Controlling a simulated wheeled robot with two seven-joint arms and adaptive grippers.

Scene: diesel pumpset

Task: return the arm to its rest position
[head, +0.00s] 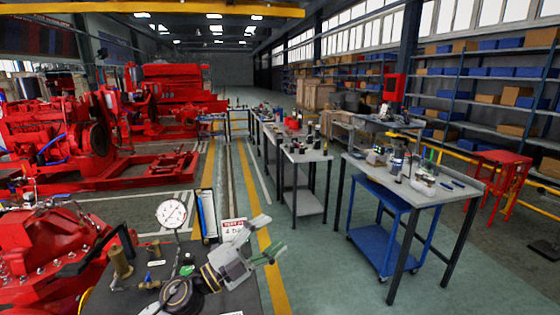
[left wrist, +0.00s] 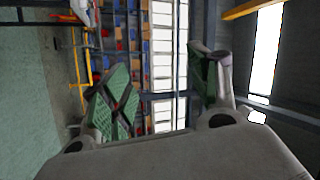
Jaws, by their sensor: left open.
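My left gripper (head: 268,237) is above the right edge of a dark bench (head: 235,297) at the lower middle of the head view. It is light grey with green finger pads, and its fingers point right. It is open and empty. In the left wrist view the two spread fingers of my left gripper (left wrist: 160,88) have only the hall's shelves and windows behind them. My right gripper is in neither view.
On the dark bench stand a round white gauge (head: 172,214), a brass cylinder (head: 120,262) and a small sign (head: 233,227). Red engines (head: 55,140) fill the left. A grey worktable (head: 440,186) with a blue cart (head: 382,208) stands right.

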